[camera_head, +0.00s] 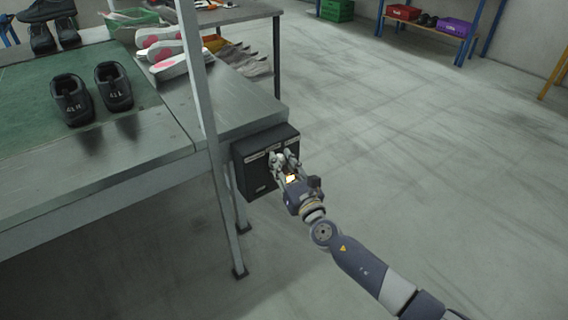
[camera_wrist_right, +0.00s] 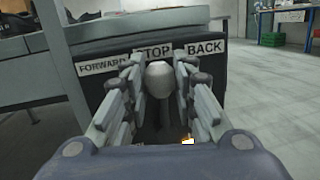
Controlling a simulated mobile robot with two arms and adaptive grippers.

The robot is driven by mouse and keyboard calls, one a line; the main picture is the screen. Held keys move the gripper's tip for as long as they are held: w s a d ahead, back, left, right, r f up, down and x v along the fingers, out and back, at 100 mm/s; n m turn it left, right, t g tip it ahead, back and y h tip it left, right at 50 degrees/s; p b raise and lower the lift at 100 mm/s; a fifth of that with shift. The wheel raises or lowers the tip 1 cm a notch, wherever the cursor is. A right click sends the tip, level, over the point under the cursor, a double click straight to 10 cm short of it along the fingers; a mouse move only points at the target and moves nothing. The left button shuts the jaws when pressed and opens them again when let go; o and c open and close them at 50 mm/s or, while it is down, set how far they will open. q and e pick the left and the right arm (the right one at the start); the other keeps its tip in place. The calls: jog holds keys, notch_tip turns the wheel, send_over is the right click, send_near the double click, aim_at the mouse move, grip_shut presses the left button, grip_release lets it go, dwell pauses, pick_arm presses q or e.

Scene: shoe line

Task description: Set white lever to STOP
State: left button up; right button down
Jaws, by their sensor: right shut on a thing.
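The black control box (camera_head: 255,165) is fixed at the corner of the workbench. In the right wrist view the box (camera_wrist_right: 225,72) carries the labels FORWARD, STOP (camera_wrist_right: 153,51) and BACK from left to right. The white lever (camera_wrist_right: 160,76) has a round knob and stands below the STOP label. My right gripper (camera_head: 283,160) is at the front of the box. In the wrist view its fingers (camera_wrist_right: 160,85) are on both sides of the lever and shut on it. My left gripper is not in view.
A workbench with a green belt (camera_head: 30,105) stands at the left, with black shoes (camera_head: 114,86) on it. A grey upright post (camera_head: 205,100) stands left of the box. Soles (camera_head: 165,52) lie behind it. The floor at the right is clear.

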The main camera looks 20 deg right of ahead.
jog(key=shift+f, duration=0.1)
jog(key=c, duration=1.3)
grip_release()
jog(key=v, duration=1.2)
